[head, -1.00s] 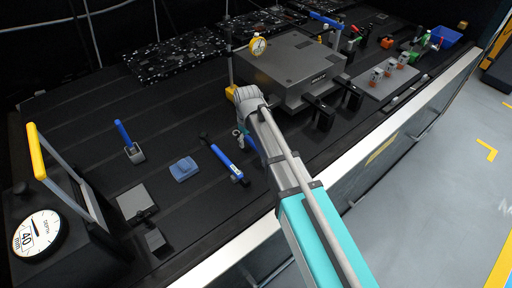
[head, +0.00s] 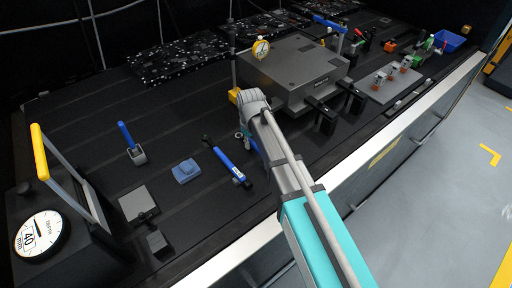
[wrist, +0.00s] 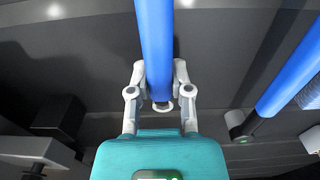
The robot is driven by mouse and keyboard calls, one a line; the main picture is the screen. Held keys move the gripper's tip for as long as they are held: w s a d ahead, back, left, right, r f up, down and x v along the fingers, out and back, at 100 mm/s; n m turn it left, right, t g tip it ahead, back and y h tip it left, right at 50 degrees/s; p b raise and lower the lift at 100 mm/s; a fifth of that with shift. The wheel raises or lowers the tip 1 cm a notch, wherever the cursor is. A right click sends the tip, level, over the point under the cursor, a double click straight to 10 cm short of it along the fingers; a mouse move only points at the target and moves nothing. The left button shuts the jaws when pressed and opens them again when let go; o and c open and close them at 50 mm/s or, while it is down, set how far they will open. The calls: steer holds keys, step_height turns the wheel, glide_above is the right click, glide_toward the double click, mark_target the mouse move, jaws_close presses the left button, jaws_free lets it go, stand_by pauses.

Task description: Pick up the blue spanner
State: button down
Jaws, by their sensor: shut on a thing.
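In the wrist view my gripper (wrist: 160,92) is shut around a long blue handle, which I take to be the blue spanner (wrist: 155,40). The handle runs up out of the top of the picture, so its far end is hidden. In the head view my arm covers most of the gripper. Only a small blue part of the held thing (head: 254,146) shows beside the arm, low over the black bench. I cannot tell whether it touches the bench.
Another blue bar with dark ends (head: 227,163) lies left of my arm. A blue block (head: 185,171) and a blue-handled tool in a holder (head: 126,136) are farther left. A large grey box (head: 292,72) stands behind my gripper. A dial gauge (head: 41,235) is front left.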

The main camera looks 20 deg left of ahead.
mark_target(251, 140)
steer(key=shift+r, duration=0.2)
step_height(251, 140, up, 3)
steer(key=p, duration=0.3)
steer(key=s+d+r+p, duration=0.1)
steer(key=s+r+p, duration=0.8)
steer(key=s, duration=0.5)
steer(key=shift+r+p, duration=0.35)
steer(key=shift+p, duration=0.15)
steer(key=c, duration=1)
jaws_free()
steer(key=shift+c, duration=0.2)
jaws_close()
steer(key=shift+f, duration=0.15)
